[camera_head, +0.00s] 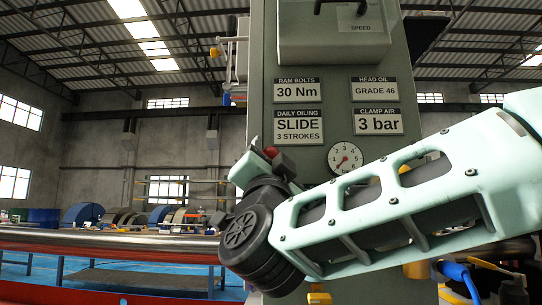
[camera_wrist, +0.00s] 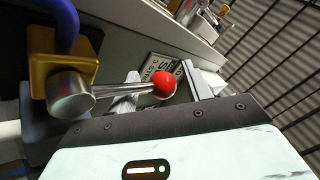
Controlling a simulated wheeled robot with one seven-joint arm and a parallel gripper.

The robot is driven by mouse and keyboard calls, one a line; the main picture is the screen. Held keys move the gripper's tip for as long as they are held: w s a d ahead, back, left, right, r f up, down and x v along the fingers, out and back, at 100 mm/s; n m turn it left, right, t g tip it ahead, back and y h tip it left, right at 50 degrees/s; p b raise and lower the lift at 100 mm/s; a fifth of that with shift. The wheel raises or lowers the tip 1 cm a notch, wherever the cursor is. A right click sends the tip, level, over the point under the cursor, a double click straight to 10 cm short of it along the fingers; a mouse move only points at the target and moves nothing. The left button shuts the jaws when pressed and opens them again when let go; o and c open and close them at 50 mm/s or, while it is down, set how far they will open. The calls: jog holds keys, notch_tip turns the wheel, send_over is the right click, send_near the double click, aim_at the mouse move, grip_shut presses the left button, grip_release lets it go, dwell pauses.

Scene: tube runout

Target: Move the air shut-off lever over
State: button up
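The lever (camera_wrist: 110,91) is a metal rod with a red ball knob (camera_wrist: 164,84) in the wrist view. It runs from a round metal hub (camera_wrist: 70,96) on a brass block (camera_wrist: 43,60) at the left. My gripper (camera_wrist: 160,88) is open, with one finger on each side of the knob. A gap shows on the right; I cannot tell whether the left finger touches the rod. In the head view, my arm hides most of this area. A small red spot shows beside my arm there, and I cannot tell if it is the knob.
A green machine column (camera_head: 335,60) bears label plates and a pressure gauge (camera_head: 345,157) behind my arm. A blue hose (camera_wrist: 67,15) rises from the brass block. Blue hose fittings (camera_head: 455,272) show low at the right. A long metal bar (camera_head: 110,240) extends left.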

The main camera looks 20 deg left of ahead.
jog(key=shift+d+r, duration=0.1)
jog(key=shift+r, duration=0.05)
jog(key=b+v, duration=0.1)
jog(key=v, duration=1.6)
jog(key=shift+s+b, duration=0.2)
jog(key=shift+b, duration=0.2)
